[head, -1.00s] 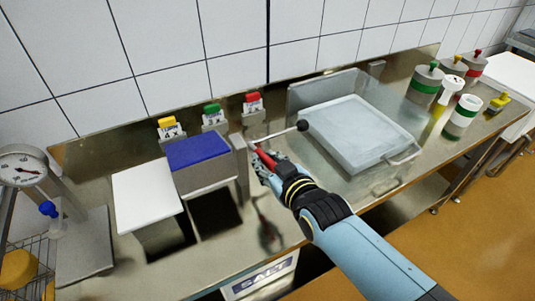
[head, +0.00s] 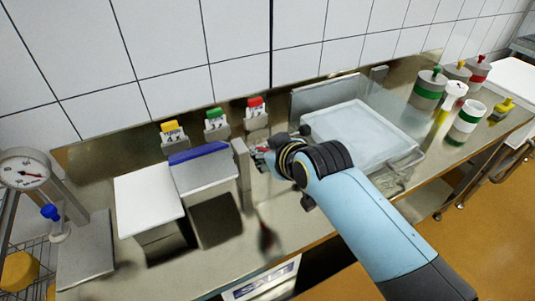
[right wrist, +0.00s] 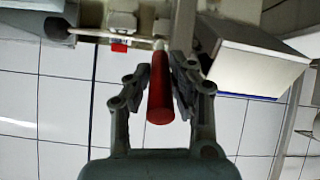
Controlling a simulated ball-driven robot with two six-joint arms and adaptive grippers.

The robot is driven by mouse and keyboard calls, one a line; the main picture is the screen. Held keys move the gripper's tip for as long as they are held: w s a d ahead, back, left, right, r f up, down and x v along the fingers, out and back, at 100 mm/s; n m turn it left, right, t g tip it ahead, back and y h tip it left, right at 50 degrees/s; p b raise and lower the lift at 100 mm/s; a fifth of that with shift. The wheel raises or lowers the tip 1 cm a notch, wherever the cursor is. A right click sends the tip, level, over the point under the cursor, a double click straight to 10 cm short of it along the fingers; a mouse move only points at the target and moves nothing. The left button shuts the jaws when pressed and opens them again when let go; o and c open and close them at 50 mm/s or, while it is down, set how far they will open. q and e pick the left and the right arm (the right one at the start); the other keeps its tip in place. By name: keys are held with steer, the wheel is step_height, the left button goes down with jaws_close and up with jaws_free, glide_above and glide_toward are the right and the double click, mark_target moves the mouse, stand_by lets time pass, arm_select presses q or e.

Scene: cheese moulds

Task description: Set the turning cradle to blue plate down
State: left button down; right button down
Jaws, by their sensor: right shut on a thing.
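The turning cradle (head: 208,177) stands beside an upright post (head: 243,172) on the steel bench. It is tilted: its blue plate (head: 198,153) shows only as a thin strip along the far upper edge, and a pale grey side faces up toward me. My right gripper (head: 262,158) is at the crank to the right of the post. In the right wrist view, its fingers are shut on the red crank handle (right wrist: 160,88). The cradle (right wrist: 250,65) also shows there, with a blue edge. My left gripper is out of view.
A white board (head: 149,199) lies left of the cradle. Yellow, green and red topped tags (head: 215,121) stand behind it. A shallow tray (head: 360,135) sits to the right, with several lidded pots beyond. A dial scale (head: 24,172) stands far left.

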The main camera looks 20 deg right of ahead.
stand_by(0.4)
steer(key=c, duration=1.2)
jaws_free()
steer(key=shift+o, duration=0.2)
steer(key=shift+a, duration=0.1)
steer(key=v, duration=0.7)
steer(key=shift+s+r, duration=0.2)
steer(key=shift+r, duration=0.05)
